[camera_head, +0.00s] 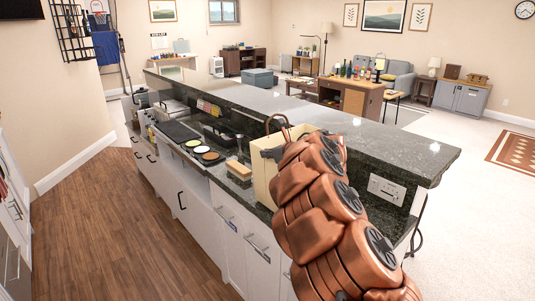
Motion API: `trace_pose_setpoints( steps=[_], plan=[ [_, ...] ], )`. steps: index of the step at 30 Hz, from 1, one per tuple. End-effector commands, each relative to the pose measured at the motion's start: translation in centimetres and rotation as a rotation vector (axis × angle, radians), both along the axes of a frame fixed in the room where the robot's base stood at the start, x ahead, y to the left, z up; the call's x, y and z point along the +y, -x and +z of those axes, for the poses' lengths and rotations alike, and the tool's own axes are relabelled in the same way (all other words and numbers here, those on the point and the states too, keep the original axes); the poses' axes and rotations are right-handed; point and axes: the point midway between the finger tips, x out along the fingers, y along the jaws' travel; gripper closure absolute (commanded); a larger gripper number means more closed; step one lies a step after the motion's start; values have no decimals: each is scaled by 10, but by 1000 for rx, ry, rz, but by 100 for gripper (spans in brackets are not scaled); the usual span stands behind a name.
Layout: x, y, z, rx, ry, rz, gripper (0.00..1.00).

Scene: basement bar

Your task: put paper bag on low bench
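A tan paper bag (262,184) with a brown loop handle stands upright on the dark stone counter, in front of the raised bar ledge. My copper-coloured arm covers much of its right side. My gripper (271,154) is at the upper part of the bag, just below the handle. Its fingers are small and mostly hidden by the arm, so I cannot tell whether they are shut on the bag. No low bench is clearly identifiable. A blue-grey padded block (258,78) and a low wooden-topped stand (394,96) are in the far room.
The raised dark bar ledge (400,150) runs behind the bag. Coloured discs (201,149), a sponge-like block (238,169) and a black mat (178,132) lie on the lower counter. Wood floor (110,220) is open at left; pale carpet (470,210) is open at right.

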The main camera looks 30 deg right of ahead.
Motion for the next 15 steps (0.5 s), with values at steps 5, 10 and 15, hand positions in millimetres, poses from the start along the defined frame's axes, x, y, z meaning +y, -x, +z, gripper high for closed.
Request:
trace_pose_setpoints(
  steps=[5,10,15],
  plan=[
    [1,0,-7,-2,2,1,100],
    [1,0,-7,-3,3,2,100],
    [1,0,-11,-3,3,2,100]
  ],
)
